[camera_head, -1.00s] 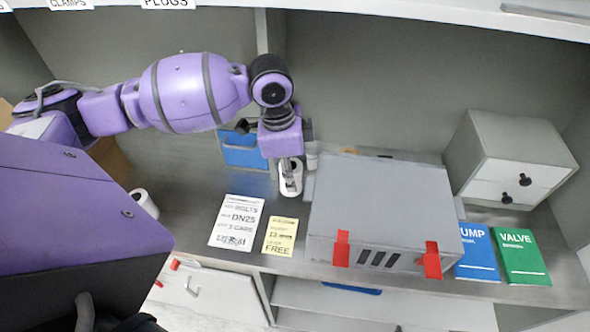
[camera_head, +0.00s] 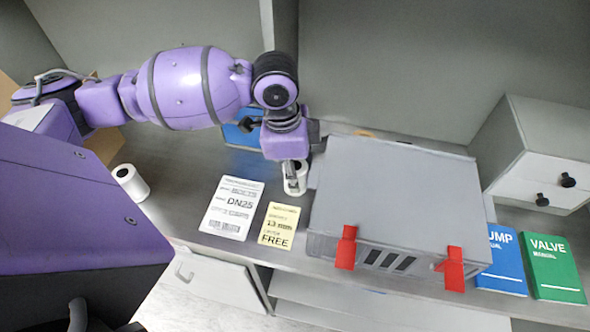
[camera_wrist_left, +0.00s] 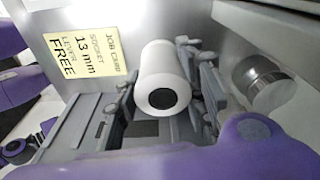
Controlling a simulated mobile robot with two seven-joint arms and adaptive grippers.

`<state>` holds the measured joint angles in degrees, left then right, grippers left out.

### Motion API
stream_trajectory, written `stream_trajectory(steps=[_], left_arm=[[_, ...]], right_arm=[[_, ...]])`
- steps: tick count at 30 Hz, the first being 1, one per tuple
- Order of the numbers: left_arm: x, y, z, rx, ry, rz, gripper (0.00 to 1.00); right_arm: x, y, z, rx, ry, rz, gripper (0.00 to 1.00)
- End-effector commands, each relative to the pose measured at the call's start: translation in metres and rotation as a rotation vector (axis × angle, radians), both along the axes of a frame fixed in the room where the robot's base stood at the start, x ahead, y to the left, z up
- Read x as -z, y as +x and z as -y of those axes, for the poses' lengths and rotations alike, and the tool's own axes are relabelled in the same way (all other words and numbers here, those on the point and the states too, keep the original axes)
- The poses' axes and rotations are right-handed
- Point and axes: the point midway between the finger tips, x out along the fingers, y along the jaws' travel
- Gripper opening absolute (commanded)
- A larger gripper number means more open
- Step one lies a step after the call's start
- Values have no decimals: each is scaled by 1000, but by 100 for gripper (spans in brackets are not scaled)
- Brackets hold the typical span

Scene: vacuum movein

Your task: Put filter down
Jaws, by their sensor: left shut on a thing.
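My left gripper (camera_head: 292,182) is pointed down at the counter, just left of the grey box. It is shut on the filter, a white cylinder (camera_wrist_left: 165,68) with a dark round hole in its end, which shows between the fingers in the wrist view. In the head view only part of the white filter (camera_head: 295,185) shows under the wrist. It is low over the counter (camera_head: 175,205); I cannot tell whether it touches. My right gripper is not in view.
The grey box with red latches (camera_head: 395,200) stands close right of the gripper. A yellow card (camera_head: 279,226) and a white card (camera_head: 232,207) lie in front. Another white cylinder (camera_head: 130,182) stands at left. A metal cylinder (camera_wrist_left: 262,80) is beside the fingers. Manuals (camera_head: 553,268) lie at right.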

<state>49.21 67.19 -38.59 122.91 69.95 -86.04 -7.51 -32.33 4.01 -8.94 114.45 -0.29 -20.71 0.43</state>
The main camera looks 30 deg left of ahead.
Motion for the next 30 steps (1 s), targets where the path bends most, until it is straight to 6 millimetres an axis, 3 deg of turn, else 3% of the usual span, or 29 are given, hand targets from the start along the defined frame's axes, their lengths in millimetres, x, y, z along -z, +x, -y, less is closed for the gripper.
stream_trajectory(steps=[1, 2, 6, 10, 17, 20, 30], left_arm=[[2, 0, 0, 0, 0, -1, 3], [2, 0, 0, 0, 0, -1, 39], [2, 0, 0, 0, 0, -1, 56], [2, 0, 0, 0, 0, -1, 56], [-1, 0, 0, 1, 0, 0, 56], [-13, 0, -1, 0, 0, 2, 56], [-86, -3, -9, 0, 0, 5, 56]], right_arm=[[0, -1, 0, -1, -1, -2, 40], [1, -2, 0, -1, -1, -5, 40], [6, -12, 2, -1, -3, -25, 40], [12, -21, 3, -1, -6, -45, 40], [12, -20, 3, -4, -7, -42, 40], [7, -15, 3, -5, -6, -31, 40], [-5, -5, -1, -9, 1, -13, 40]])
